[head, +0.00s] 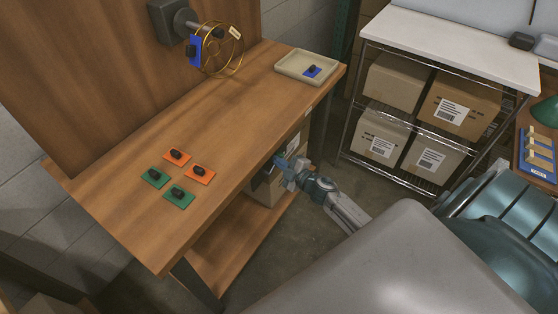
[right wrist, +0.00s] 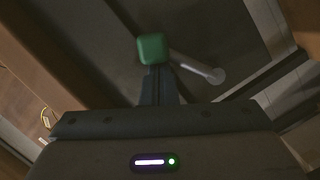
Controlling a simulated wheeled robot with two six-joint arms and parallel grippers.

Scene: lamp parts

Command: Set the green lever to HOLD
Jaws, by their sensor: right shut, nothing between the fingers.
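A green lever knob (right wrist: 151,48) shows in the right wrist view, with a grey rod (right wrist: 196,67) running from it down to the right over a dark surface. My right gripper (right wrist: 155,75) is shut and empty, its fingertips right at the knob's lower edge; I cannot tell whether they touch it. In the head view my right gripper (head: 286,163) is beside the workbench's front edge, in front of the dark unit under the bench top. The lever and its HOLD marking cannot be made out there. My left gripper is not in view.
A wire shelf (head: 440,32) with cardboard boxes stands at the right. Floor is clear between bench and shelf.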

